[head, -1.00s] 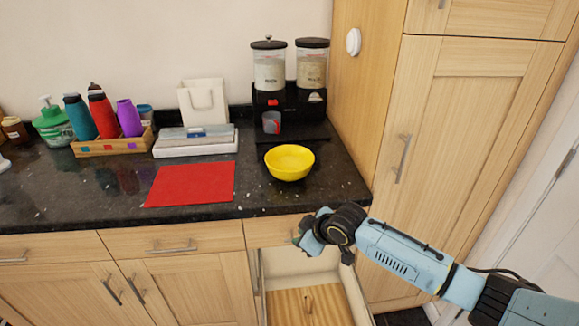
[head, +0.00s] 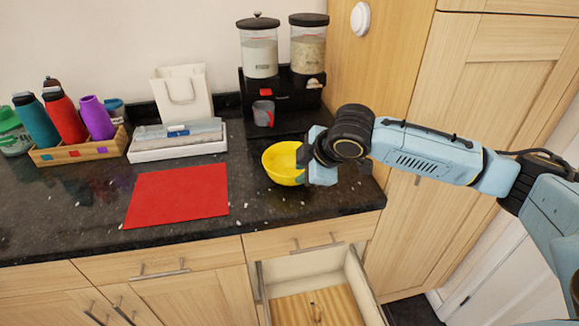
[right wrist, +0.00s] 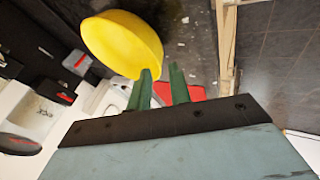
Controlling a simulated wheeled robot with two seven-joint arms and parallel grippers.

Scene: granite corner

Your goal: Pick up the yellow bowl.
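The yellow bowl (head: 282,164) stands upright on the dark granite counter (head: 255,215), to the right of the red mat. My right gripper (head: 304,158) is at the bowl's right side in the head view and hides part of its right rim. In the right wrist view the two green fingers (right wrist: 162,72) are apart, with nothing clearly held between them. One fingertip overlaps the edge of the bowl (right wrist: 122,42) there; I cannot tell whether it touches. My left gripper is not in view.
A black dispenser (head: 285,105) with two clear canisters and a grey-red cup (head: 263,113) stand behind the bowl. The red mat (head: 178,195) lies left. An open drawer (head: 318,265) is below the counter edge. A tall wooden cabinet (head: 470,75) stands right.

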